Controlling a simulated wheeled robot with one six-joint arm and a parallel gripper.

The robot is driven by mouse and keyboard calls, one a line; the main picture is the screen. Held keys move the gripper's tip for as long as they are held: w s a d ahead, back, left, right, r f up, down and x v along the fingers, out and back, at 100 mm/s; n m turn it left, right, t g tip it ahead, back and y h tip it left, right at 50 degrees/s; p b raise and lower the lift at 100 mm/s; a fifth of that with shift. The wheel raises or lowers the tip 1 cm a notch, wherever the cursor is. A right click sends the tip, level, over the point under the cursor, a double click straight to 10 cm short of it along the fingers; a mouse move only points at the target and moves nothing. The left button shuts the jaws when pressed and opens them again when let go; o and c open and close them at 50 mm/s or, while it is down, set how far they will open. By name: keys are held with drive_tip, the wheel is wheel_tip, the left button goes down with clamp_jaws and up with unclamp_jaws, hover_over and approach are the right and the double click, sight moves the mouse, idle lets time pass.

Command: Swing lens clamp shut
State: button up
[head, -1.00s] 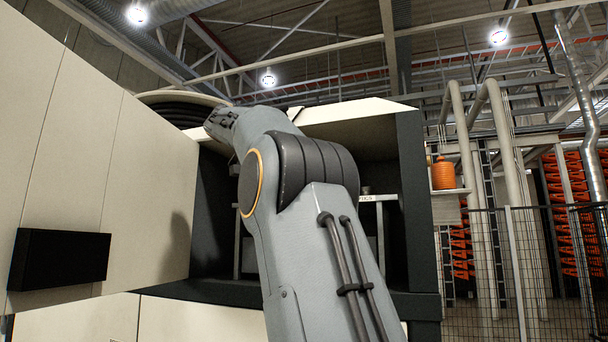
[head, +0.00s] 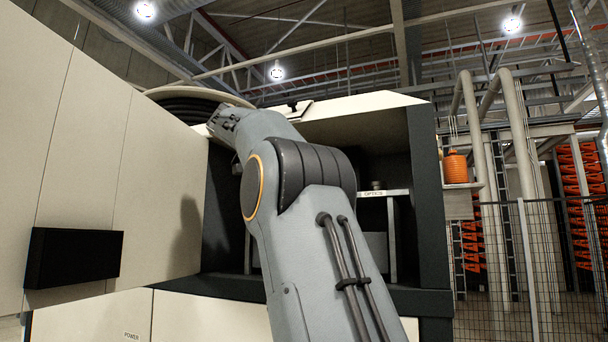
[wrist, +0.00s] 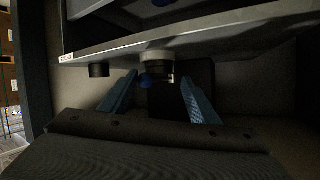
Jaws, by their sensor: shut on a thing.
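In the wrist view, my gripper (wrist: 159,80) shows as two blue fingers with a dark piece (wrist: 166,102) between them, seemingly part of the lens clamp. The fingers are shut on this piece. A short metal-ringed cylinder (wrist: 157,62) with a blue spot sits against the shelf edge, just beyond the fingertips. The clamp's exact shape and swing angle are too dark to tell. In the head view, my own arm hides the gripper and clamp. The shelf labelled OPTICS (head: 398,192) shows right of the arm, with a small knob (head: 376,185) on it.
The open cabinet has a dark right post (head: 428,200) close to my arm. A large cream panel (head: 150,190) with a black box (head: 73,258) stands at left. A mesh fence (head: 540,260) is at right.

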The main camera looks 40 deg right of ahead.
drive_tip(key=shift+d+r, duration=0.1)
idle(0.5)
drive_tip(key=shift+s, duration=0.1)
drive_tip(key=v, duration=0.7)
drive_tip(key=shift+a, duration=0.3)
drive_tip(key=shift+s+r, duration=0.1)
